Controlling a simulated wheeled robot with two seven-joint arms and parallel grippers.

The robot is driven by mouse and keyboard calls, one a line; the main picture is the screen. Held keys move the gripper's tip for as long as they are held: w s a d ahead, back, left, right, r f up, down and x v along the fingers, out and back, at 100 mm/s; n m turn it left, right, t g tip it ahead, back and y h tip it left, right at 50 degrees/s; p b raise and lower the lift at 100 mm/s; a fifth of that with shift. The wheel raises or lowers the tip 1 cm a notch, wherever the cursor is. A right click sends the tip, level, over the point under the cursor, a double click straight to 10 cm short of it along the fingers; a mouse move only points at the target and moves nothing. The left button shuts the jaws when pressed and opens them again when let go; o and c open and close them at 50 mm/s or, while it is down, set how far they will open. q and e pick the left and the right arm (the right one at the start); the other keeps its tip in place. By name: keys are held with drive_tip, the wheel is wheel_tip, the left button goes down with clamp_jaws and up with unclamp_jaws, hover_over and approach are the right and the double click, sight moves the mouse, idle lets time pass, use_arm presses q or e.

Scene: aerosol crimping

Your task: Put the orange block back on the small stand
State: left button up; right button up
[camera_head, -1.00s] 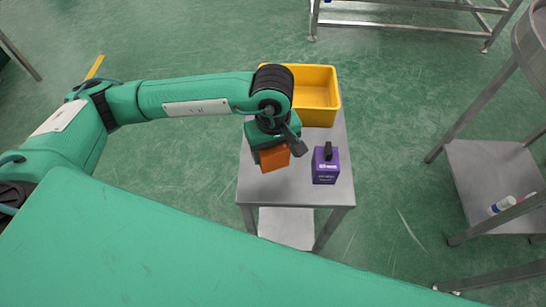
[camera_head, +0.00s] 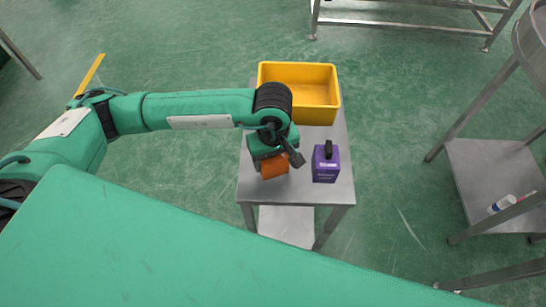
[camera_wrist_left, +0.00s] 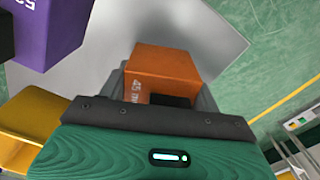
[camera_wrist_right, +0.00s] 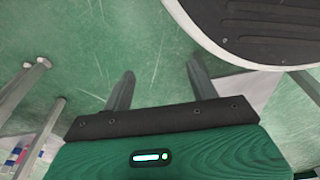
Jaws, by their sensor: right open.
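The orange block (camera_head: 274,167) is under my left gripper (camera_head: 270,155), over the left part of the small grey metal stand (camera_head: 310,193). In the left wrist view the block (camera_wrist_left: 162,65), with white lettering on its side, sits between the grey fingers (camera_wrist_left: 165,92), and the gripper is shut on it. I cannot tell whether its underside touches the stand's top. My right gripper (camera_wrist_right: 160,78) shows only in its own wrist view. Its two fingers are apart with nothing between them.
A purple block (camera_head: 326,165) with a black handle stands on the stand just right of the orange one. A yellow bin (camera_head: 300,88) is at the stand's back. A steel table (camera_head: 490,175) is at the right. A round grey surface (camera_wrist_right: 260,30) is near my right gripper.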

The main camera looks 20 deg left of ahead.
use_arm(q)
drive_tip(key=o, duration=0.4)
drive_tip(key=shift+o, duration=0.2)
drive_tip(key=shift+r, duration=0.15)
use_arm(e)
drive_tip(key=shift+s, duration=0.45)
use_arm(q)
drive_tip(key=shift+w+r, duration=0.1)
drive_tip(key=shift+r, duration=0.7)
wheel_tip(320, 180, up, 10)
drive_tip(key=shift+r+b, duration=0.25)
drive_tip(key=shift+b, duration=0.2)
use_arm(e)
drive_tip(key=shift+w+a+r, duration=0.15)
drive_tip(key=shift+w+r, duration=0.4)
drive_tip(key=shift+w+a+r, duration=0.15)
drive_tip(key=shift+w+r, duration=0.35)
drive_tip(key=shift+s, duration=0.1)
